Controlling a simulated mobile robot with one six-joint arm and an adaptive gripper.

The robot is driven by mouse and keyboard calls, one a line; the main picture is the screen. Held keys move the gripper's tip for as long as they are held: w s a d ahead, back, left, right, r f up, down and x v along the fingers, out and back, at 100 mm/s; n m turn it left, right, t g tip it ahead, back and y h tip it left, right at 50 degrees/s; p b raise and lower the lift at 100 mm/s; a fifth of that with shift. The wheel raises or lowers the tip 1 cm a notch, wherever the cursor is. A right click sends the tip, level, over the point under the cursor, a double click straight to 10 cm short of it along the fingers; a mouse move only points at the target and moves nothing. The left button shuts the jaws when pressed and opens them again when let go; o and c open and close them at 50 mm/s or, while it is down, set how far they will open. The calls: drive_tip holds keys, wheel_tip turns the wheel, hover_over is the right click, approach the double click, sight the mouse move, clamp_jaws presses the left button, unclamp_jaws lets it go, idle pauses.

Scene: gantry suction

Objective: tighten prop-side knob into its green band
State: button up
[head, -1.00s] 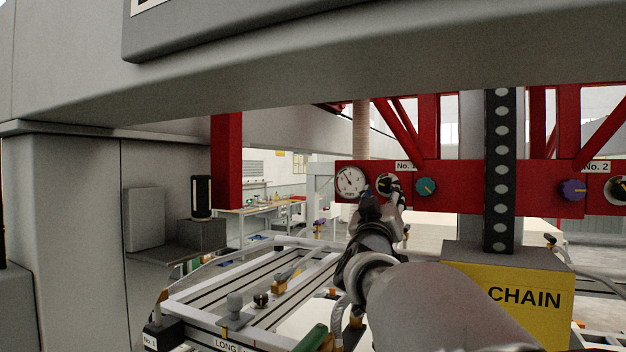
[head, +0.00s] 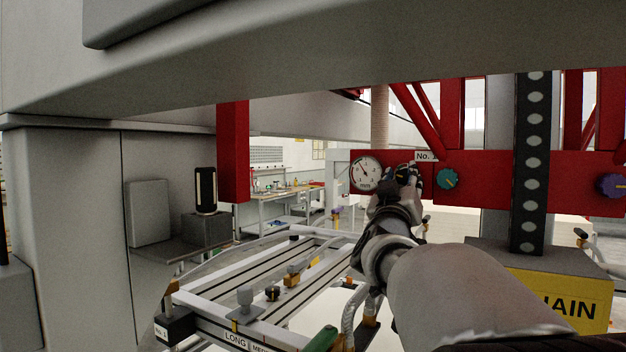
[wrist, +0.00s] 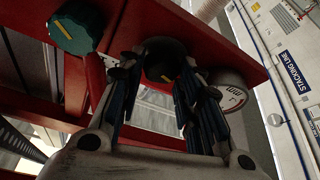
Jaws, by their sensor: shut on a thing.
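A black knob (wrist: 162,62) with a yellow pointer mark sits on the red panel, between a round white gauge and a teal knob. My gripper (wrist: 155,80) is shut on the black knob, with its dark fingers on either side of it in the wrist view. In the head view my gripper (head: 409,177) reaches the red panel (head: 500,180) and hides most of this knob (head: 401,171). I see no green band on or around it. The teal knob (head: 447,178) also shows in the wrist view (wrist: 76,26). The gauge (head: 365,173) is just left of my gripper.
A purple knob (head: 612,186) is farther right on the panel. A black perforated column (head: 530,160) and a yellow chain box (head: 560,295) stand right of my arm. A slotted frame (head: 250,270) lies below left. A grey beam (head: 330,60) crosses overhead.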

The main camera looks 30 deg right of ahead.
drive_tip(key=shift+c, duration=1.2)
drive_tip(key=m, duration=0.1)
drive_tip(key=m+g+h, duration=0.1)
drive_tip(key=m, duration=0.1)
drive_tip(key=shift+w+a+g, duration=0.1)
drive_tip(key=shift+w+g, duration=0.05)
drive_tip(key=shift+g, duration=0.15)
drive_tip(key=m+g+h, duration=0.1)
drive_tip(key=m+g, duration=0.1)
drive_tip(key=m, duration=0.2)
drive_tip(key=shift+m, duration=0.4)
drive_tip(key=o, duration=0.8)
drive_tip(key=shift+c, duration=0.2)
drive_tip(key=v, duration=1.2)
